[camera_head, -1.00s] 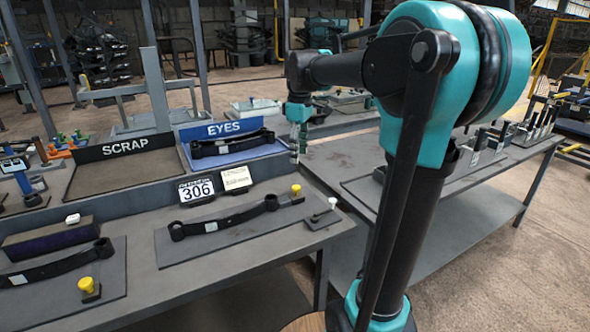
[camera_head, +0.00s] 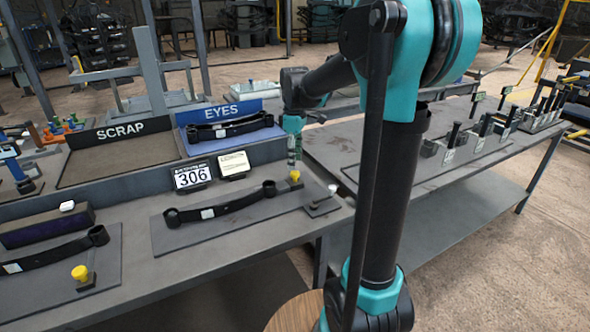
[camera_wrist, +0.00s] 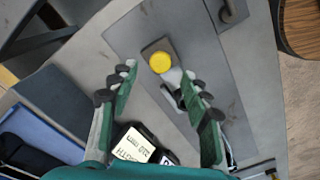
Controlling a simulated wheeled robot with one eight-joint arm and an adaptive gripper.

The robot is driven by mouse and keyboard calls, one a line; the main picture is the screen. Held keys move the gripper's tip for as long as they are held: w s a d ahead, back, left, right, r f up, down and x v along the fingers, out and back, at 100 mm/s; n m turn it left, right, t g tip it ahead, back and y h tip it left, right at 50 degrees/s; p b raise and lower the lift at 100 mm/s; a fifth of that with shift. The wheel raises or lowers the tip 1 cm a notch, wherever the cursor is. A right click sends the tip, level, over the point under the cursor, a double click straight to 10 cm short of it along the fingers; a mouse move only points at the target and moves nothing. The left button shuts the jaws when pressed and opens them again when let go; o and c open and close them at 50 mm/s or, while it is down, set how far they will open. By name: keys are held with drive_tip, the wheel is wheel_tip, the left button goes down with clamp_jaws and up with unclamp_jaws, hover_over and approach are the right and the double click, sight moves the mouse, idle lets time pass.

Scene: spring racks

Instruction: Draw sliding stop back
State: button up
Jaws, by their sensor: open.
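A small block with a yellow knob (camera_head: 295,176) stands at the right end of a dark leaf spring (camera_head: 222,205) on a grey plate (camera_head: 170,240). Another slim post with a white knob (camera_head: 332,188) stands just right of it. The frames do not settle which is the sliding stop. My gripper (camera_head: 293,153) is just above the yellow knob in the head view. Contact cannot be seen.
A 306 sign (camera_head: 192,176) and a small card (camera_head: 233,165) stand behind the spring. The EYES tray (camera_head: 255,152) and SCRAP tray (camera_head: 120,170) lie farther back. A second spring with a yellow-knobbed block (camera_head: 81,274) is at left. Another bench (camera_head: 420,185) is at right.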

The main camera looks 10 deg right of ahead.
sight(295, 172)
drive_tip(key=shift+f, duration=2.25)
clamp_jaws()
